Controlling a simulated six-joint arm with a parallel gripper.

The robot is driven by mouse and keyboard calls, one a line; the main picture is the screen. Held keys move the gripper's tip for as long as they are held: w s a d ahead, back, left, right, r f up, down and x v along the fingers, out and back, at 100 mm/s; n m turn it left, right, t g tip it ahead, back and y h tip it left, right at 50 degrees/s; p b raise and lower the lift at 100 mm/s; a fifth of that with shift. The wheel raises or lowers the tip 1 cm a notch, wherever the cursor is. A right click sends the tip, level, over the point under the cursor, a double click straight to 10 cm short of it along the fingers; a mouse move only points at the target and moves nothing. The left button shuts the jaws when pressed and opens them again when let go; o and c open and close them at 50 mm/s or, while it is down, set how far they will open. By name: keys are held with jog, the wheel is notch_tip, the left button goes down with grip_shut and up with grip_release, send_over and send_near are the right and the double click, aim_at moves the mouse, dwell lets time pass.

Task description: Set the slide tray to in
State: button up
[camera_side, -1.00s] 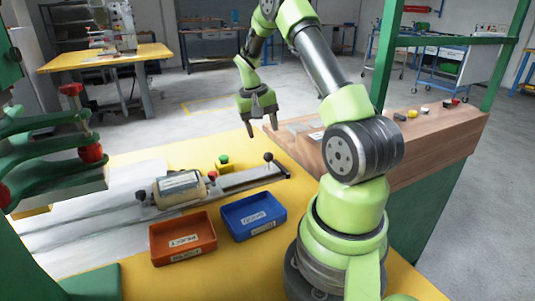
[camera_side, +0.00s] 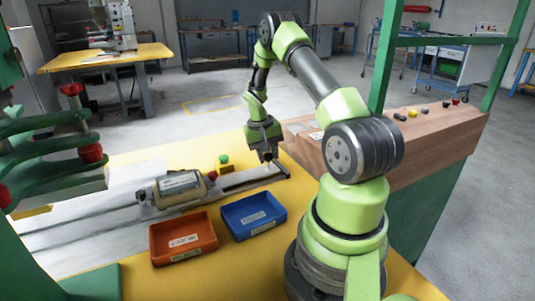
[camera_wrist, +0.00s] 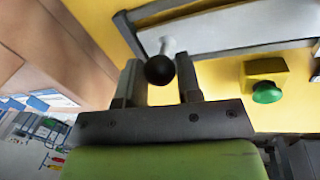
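The slide tray (camera_side: 248,178) is a long grey plate on rails, running from the press at left to the right side of the yellow table. Its near end also shows in the wrist view (camera_wrist: 225,32). A black ball knob (camera_wrist: 159,69) on a short pale stem stands at that end. My gripper (camera_side: 267,158) is lowered over the knob and largely hides it in the side view. In the wrist view my gripper (camera_wrist: 160,78) is open, one finger on each side of the knob. I cannot tell whether either finger touches it.
A beige cylindrical part (camera_side: 178,188) sits on the tray. Beside the tray are a green button on a yellow box (camera_side: 224,160), a blue bin (camera_side: 253,215) and an orange bin (camera_side: 183,239). The green press (camera_side: 50,150) stands at left. A wooden bench (camera_side: 430,135) is at right.

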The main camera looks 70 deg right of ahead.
grip_shut()
send_over(228, 181)
jog(key=w, duration=0.1)
jog(key=shift+a, duration=0.3)
jog(key=o, duration=0.6)
grip_release()
jog(key=shift+o, duration=0.2)
notch_tip(228, 181, up, 10)
jog(key=w+a, duration=0.1)
jog(key=shift+w, duration=0.25)
jog(key=shift+a+f, duration=0.1)
jog(key=shift+f, duration=0.05)
